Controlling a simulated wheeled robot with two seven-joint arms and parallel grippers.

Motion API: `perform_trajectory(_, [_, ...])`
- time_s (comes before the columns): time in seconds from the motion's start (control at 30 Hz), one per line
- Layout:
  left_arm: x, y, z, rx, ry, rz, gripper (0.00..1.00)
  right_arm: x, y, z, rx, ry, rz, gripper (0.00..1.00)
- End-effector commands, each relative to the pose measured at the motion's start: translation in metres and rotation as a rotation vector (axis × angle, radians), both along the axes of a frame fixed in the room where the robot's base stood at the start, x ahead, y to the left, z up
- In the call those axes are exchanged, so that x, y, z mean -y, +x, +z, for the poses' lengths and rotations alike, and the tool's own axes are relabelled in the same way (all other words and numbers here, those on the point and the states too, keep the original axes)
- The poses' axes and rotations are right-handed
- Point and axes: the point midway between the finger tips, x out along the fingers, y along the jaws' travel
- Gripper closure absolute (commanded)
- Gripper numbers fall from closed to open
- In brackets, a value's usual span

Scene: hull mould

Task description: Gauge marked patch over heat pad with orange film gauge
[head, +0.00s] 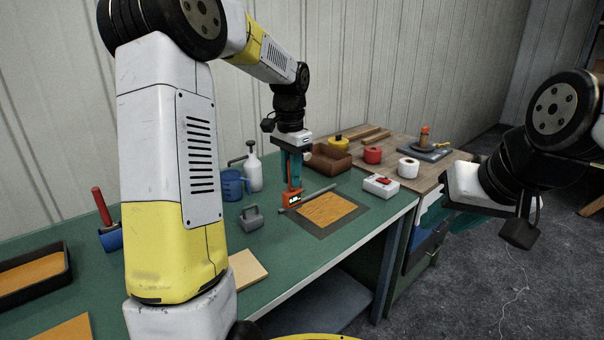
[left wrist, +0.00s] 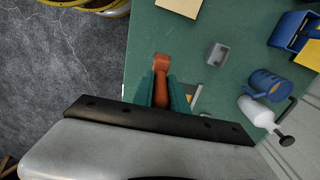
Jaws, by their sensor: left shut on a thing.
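My left gripper (head: 292,178) points down with its teal fingers shut on the orange film gauge (head: 293,199). The gauge has a small dark display and hangs at the left back edge of the orange-brown panel (head: 330,209). I cannot tell whether it touches. The panel lies on a dark grey mat (head: 355,221) on the green bench; a grey rod lies along its back edge. No mark on the panel is clear. In the left wrist view the gauge (left wrist: 161,78) sits between the teal fingers. My right gripper (head: 448,205) is off the bench's right side, its fingers partly hidden.
A grey handled block (head: 251,218), blue jug (head: 232,186) and white pump bottle (head: 253,168) stand left of the panel. A white box with a red top (head: 381,186) stands right. A wooden bench (head: 400,150) beyond holds tape rolls and a brown tray (head: 327,159).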

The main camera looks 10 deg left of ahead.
Motion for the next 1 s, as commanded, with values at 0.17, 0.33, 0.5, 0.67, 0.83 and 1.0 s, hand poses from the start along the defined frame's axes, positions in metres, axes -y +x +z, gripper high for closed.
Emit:
perform_trajectory(0.17, [0.0, -0.001, -0.018, -0.004, 0.0, 0.0, 1.0, 0.0, 0.0, 0.0, 0.0, 0.0, 0.0, 0.64])
perform_trajectory(0.33, [0.0, -0.001, -0.039, -0.004, 0.0, 0.0, 1.0, 0.0, 0.0, 0.0, 0.0, 0.0, 0.0, 0.64])
perform_trajectory(0.5, [0.0, -0.001, -0.059, -0.004, 0.001, 0.0, 1.0, 0.0, 0.0, 0.0, 0.0, 0.0, 0.0, 0.64])
perform_trajectory(0.67, [0.0, -0.001, -0.077, -0.002, 0.0, 0.0, 1.0, 0.0, 0.0, 0.0, 0.0, 0.0, 0.0, 0.64])
perform_trajectory(0.83, [0.0, 0.0, -0.09, -0.001, 0.0, 0.001, 1.0, 0.0, 0.0, 0.0, 0.0, 0.0, 0.0, 0.64])
perform_trajectory(1.0, [0.0, 0.0, -0.095, 0.0, 0.0, 0.001, 1.0, 0.0, 0.0, 0.0, 0.0, 0.0, 0.0, 0.64])
